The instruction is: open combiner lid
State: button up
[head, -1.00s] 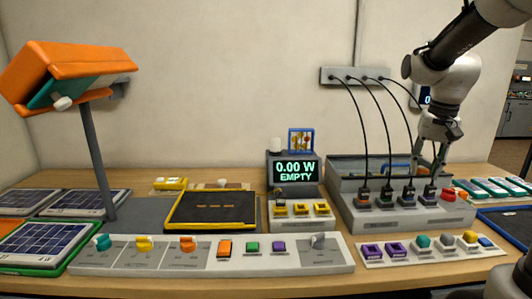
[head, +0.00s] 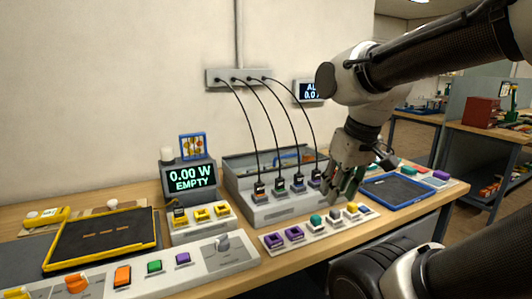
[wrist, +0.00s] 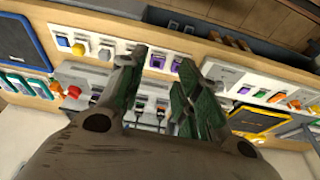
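The combiner seems to be the grey box (head: 282,208) on the bench, with several black cables plugged into its sloped front. A raised grey panel (head: 240,162) stands along its back, and a blue handle-like bar (head: 287,161) shows behind the plugs; I cannot tell how the lid sits. My gripper (head: 342,194) hangs at the box's right end, pointing down, with nothing seen in it. In the wrist view my gripper (wrist: 162,72) has its green fingers spread apart, with the combiner (wrist: 90,77) behind and partly hidden by them.
A switch strip (head: 300,238) with purple, teal and yellow parts lies in front of the box. A blue-rimmed dark tray (head: 398,190) is to the right. A display reading 0.00 W EMPTY (head: 188,180) stands left. Cables arch up to a wall outlet bar (head: 238,77).

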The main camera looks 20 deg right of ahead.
jog(key=w+d+m+g, duration=0.2)
jog(key=w+d+m, duration=0.1)
jog(key=w, duration=1.1)
jog(key=m, duration=1.4)
send_near(287, 156)
jog(key=shift+t, duration=0.4)
jog(key=f, duration=0.2)
jog(key=w+f, duration=0.1)
jog(key=f, duration=0.5)
jog(key=shift+w, duration=0.15)
grip_shut()
